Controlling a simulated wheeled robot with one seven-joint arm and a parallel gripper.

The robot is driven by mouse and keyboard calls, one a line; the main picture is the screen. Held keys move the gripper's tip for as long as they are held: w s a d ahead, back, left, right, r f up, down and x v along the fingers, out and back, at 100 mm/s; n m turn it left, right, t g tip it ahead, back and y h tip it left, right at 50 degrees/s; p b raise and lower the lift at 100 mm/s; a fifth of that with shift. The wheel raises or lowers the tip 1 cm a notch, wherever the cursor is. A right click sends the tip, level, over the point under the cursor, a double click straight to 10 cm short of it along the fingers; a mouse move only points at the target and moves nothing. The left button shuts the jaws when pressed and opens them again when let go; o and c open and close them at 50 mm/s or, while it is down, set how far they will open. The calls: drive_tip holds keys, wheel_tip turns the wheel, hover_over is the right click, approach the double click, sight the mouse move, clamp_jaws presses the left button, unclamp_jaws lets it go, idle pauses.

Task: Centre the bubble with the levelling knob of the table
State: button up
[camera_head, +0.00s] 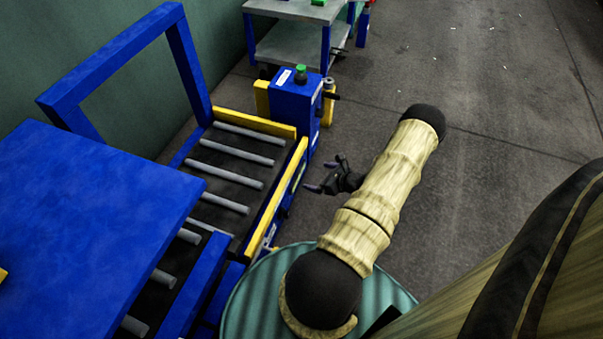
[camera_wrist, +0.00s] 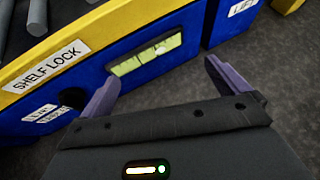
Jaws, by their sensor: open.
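A yellow-green level vial (camera_wrist: 145,56) sits in the blue side of the roller table (camera_head: 262,212). A small pale spot shows in it right of the middle, but I cannot tell for sure that it is the bubble. A dark round knob (camera_wrist: 73,97) is on the same side, left of the vial, beside a small white label too blurred to read. It is partly hidden by my left finger. My gripper (camera_head: 324,173) is open and empty beside the table; in the wrist view its fingers (camera_wrist: 162,72) are spread below the vial, apparently touching nothing.
A SHELF LOCK label (camera_wrist: 46,66) is on the yellow rail. A blue box with a green button (camera_head: 300,72) stands at the table's far end. A grey cart (camera_head: 290,45) is behind it. The floor (camera_head: 490,110) to the right is clear.

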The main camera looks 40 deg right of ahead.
drive_tip(key=p+v, duration=0.6)
drive_tip(key=v, duration=0.4)
idle(0.7)
